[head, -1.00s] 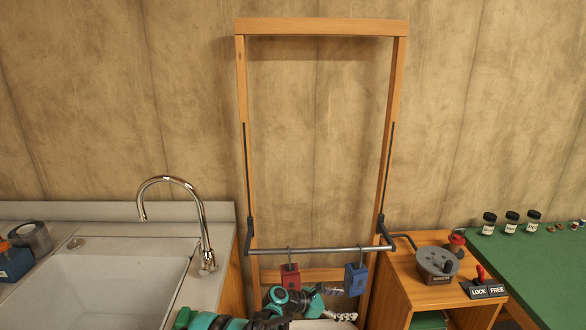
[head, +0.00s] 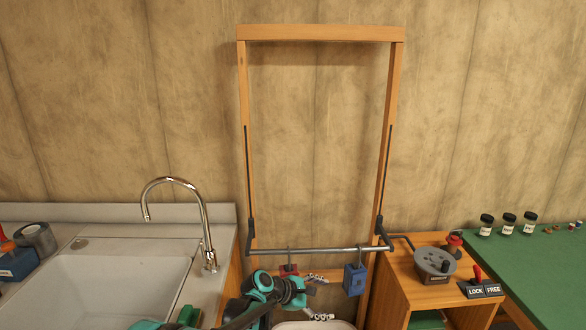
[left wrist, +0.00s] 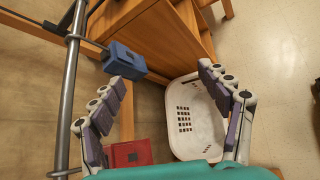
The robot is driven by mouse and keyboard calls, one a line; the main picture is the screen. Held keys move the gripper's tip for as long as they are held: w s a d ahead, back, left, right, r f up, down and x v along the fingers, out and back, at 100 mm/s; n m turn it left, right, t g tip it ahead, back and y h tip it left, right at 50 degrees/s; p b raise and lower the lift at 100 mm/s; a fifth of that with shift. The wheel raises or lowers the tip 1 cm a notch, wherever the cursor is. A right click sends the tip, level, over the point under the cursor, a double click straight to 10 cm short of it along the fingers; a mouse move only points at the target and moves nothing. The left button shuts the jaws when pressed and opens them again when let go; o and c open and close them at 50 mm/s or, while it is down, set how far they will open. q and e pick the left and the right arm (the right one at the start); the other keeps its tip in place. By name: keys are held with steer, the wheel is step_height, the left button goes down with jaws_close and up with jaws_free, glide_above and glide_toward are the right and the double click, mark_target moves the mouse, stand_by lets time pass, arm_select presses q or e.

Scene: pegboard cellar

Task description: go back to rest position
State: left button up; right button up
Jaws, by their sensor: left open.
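My left gripper (head: 318,298) shows in the head view below the metal bar (head: 325,250), at the end of my teal and black arm. Its fingers are spread apart with nothing between them, as the left wrist view (left wrist: 165,80) also shows. A red block (head: 289,270) hangs from the bar and is partly hidden by my arm. A blue block (head: 355,280) hangs by a hook farther right. My right gripper is in neither view.
A sink (head: 95,292) with a tall faucet (head: 207,240) is on the left. A wooden cabinet (head: 405,290) with a crank wheel (head: 435,262) stands right. A white basket (left wrist: 195,120) is below my left gripper. A wooden frame (head: 320,32) rises behind.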

arm_select(q)
steer(key=s+a+r+m+y, duration=0.3)
steer(key=s+a+r+m, duration=0.1)
steer(key=s+a+r, duration=0.3)
steer(key=s+a+f+m+t+y, duration=0.1)
steer(key=s+a+m+y, duration=0.2)
steer(key=s+a+m, duration=0.3)
steer(key=s+a+f+m+t+y, duration=0.1)
steer(key=s+a+m+y, duration=0.3)
steer(key=s+a, duration=1)
steer(key=s+m, duration=0.2)
steer(key=s, duration=0.2)
steer(key=shift+s+m, duration=0.3)
steer(key=shift+s, duration=0.05)
